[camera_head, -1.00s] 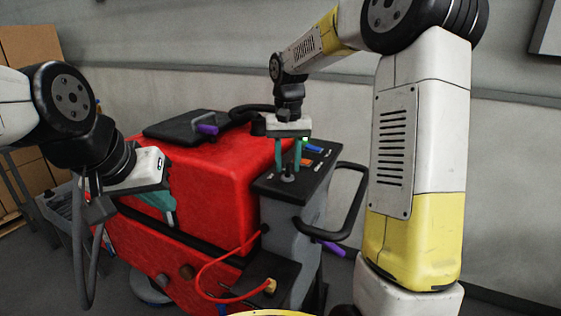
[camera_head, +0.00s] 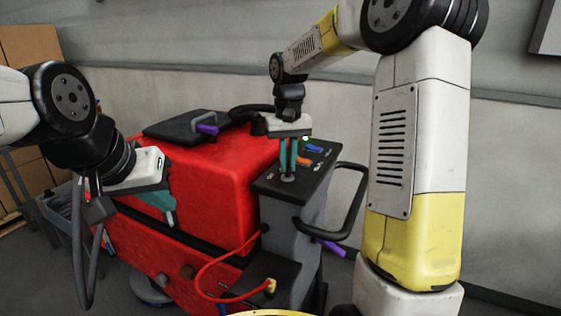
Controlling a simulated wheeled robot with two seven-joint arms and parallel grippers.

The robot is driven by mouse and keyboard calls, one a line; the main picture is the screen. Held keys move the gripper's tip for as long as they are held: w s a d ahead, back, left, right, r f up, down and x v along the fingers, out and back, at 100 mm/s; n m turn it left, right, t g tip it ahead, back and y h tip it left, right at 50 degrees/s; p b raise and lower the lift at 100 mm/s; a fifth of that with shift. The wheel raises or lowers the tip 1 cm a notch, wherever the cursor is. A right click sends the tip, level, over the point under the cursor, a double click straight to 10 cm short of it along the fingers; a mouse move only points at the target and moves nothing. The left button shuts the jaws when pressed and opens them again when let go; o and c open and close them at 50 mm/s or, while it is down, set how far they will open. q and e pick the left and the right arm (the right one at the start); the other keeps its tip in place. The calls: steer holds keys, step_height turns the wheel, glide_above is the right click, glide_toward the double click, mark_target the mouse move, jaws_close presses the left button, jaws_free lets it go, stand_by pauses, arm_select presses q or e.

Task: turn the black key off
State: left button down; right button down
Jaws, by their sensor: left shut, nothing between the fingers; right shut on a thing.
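The control panel (camera_head: 318,166) is on top of the grey column of the red scrubber (camera_head: 215,170). My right gripper (camera_head: 289,174) points down over its left part. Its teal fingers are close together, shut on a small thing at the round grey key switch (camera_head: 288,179). That thing appears to be the black key, but the fingers hide it and its angle cannot be told. My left gripper (camera_head: 170,216) is shut and empty at the left side of the red body, away from the panel.
Blue and orange switches (camera_head: 304,161) lie just right of my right gripper. A black handle loop (camera_head: 352,205) stands out on the panel's right. A red cable (camera_head: 205,270) curves below. A black lid (camera_head: 185,126) with a purple-gripped handle is on top.

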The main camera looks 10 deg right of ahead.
mark_target(288, 164)
steer(key=n, duration=1)
steer(key=shift+n, duration=0.3)
stand_by(0.4)
steer(key=c, duration=1.5)
jaws_free()
steer(key=shift+o, duration=0.2)
step_height(288, 164, up, 8)
steer(key=shift+f, duration=0.25)
steer(key=shift+r, duration=0.2)
